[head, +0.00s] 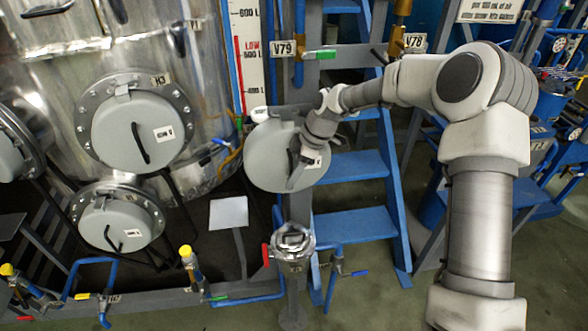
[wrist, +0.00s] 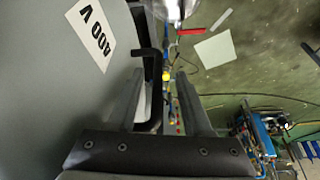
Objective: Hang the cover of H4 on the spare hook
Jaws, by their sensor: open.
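A round grey cover (head: 268,160) with a white label is upright in front of the grey post, apart from the tank. It fills the left of the wrist view (wrist: 50,100). No H4 mark is readable on it. My gripper (head: 297,172) is at the right part of its face. In the wrist view the two open fingers (wrist: 162,95) stand either side of the black handle (wrist: 150,62), not closed on it. A small pale piece (head: 260,113) shows at the cover's top edge; whether it is a hook, and how the cover is held, I cannot tell.
Another cover (head: 125,125) sits on the H3 flange of the steel tank, with a lower one (head: 110,226) below it. Blue steps (head: 355,165) stand right behind my arm. A small round metal fitting (head: 292,240) and blue pipes are below the cover.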

